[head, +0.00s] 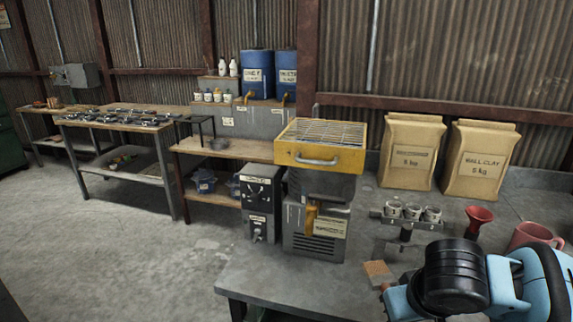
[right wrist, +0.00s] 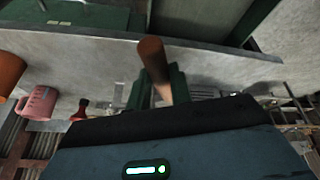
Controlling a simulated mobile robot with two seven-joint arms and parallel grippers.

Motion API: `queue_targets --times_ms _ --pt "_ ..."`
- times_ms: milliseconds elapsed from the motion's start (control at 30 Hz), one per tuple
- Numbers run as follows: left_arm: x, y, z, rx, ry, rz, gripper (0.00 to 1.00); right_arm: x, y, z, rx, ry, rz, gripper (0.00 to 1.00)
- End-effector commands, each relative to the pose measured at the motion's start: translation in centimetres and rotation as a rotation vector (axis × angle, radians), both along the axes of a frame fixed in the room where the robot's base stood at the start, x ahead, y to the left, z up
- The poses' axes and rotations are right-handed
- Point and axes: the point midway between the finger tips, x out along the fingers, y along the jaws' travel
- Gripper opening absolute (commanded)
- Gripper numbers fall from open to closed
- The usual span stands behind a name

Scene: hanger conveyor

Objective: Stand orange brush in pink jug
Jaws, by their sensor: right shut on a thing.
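The pink jug (head: 533,236) stands on the grey bench at the right edge of the head view, partly cut off. It also shows at the left of the right wrist view (right wrist: 38,103). My right gripper (right wrist: 162,88) is shut on the orange brush (right wrist: 152,55), whose brownish-orange handle passes between the green fingers. In the head view a tan, block-like brush end (head: 378,271) shows left of my black and blue right wrist, which hides the fingers. The brush is to the left of the jug and apart from it. My left gripper is out of view.
A red funnel (head: 478,221) stands just left of the jug. A rack with several small cups (head: 411,213) is behind the brush, with two clay bags (head: 411,152) further back. An orange container (right wrist: 10,75) shows beside the jug. The bench front (head: 300,285) is clear.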

Motion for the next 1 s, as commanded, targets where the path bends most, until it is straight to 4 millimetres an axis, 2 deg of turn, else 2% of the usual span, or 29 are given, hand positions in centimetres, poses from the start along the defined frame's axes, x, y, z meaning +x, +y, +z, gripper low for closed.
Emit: queue_targets --times_ms 233,1000 --pt "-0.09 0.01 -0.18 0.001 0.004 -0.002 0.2 -0.55 -0.81 1.3 0.002 0.0 -0.13 0.0" --pt "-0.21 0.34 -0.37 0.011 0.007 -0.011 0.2 -0.58 -0.84 1.34 0.002 0.001 -0.136 0.0"
